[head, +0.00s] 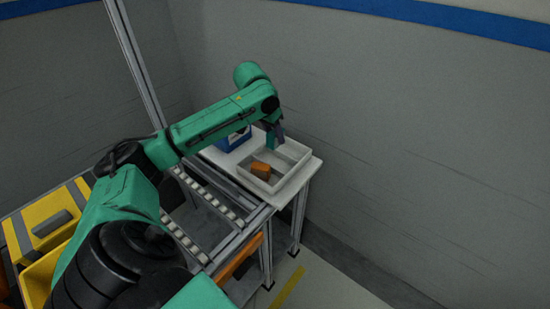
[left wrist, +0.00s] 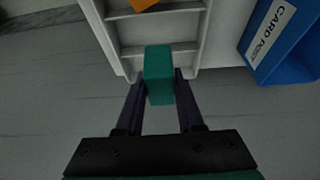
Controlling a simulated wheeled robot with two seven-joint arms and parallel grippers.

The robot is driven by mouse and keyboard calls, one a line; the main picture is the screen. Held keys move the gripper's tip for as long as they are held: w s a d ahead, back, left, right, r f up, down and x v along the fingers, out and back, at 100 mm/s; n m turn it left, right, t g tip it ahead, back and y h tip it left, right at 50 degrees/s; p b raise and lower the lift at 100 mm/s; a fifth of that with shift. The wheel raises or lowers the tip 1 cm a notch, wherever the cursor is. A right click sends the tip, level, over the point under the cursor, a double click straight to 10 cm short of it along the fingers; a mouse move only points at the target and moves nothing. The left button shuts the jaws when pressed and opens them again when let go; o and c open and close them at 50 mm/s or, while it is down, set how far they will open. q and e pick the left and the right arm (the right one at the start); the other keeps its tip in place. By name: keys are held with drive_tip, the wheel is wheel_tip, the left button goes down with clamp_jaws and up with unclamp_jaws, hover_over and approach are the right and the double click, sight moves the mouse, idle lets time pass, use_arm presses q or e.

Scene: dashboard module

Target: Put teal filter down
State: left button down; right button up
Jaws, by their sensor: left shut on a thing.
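My left gripper (head: 277,133) is shut on the teal filter (head: 271,142). In the left wrist view the teal filter (left wrist: 158,62) stands out between the two dark fingers of the left gripper (left wrist: 159,92). The filter is at the near edge of the white divided tray (left wrist: 103,32) in that view and overlaps its wall. In the head view it is over the back part of the tray (head: 285,178). I cannot tell whether it touches the tray. My right gripper is not in view.
An orange block (head: 261,169) lies in the tray; part of it shows in the left wrist view (left wrist: 142,3). A blue box labelled CARD (left wrist: 290,45) stands beside the tray. Roller rails (head: 205,196) and a yellow case (head: 45,222) are to the left. A grey wall is behind.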

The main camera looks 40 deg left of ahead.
sight(270, 146)
use_arm(q)
wheel_tip(270, 146, down, 9)
drive_tip(key=shift+r, duration=0.2)
drive_tip(key=c, duration=0.5)
unclamp_jaws()
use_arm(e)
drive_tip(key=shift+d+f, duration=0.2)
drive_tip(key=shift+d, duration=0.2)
use_arm(q)
drive_tip(key=shift+s+r, duration=0.15)
drive_tip(key=shift+r, duration=0.35)
drive_tip(key=v, duration=1)
drive_tip(key=shift+s+r+b, duration=0.2)
drive_tip(key=shift+s+b, duration=0.05)
drive_tip(key=shift+b, duration=0.1)
drive_tip(key=shift+d+r, duration=0.15)
drive_tip(key=shift+r, duration=0.1)
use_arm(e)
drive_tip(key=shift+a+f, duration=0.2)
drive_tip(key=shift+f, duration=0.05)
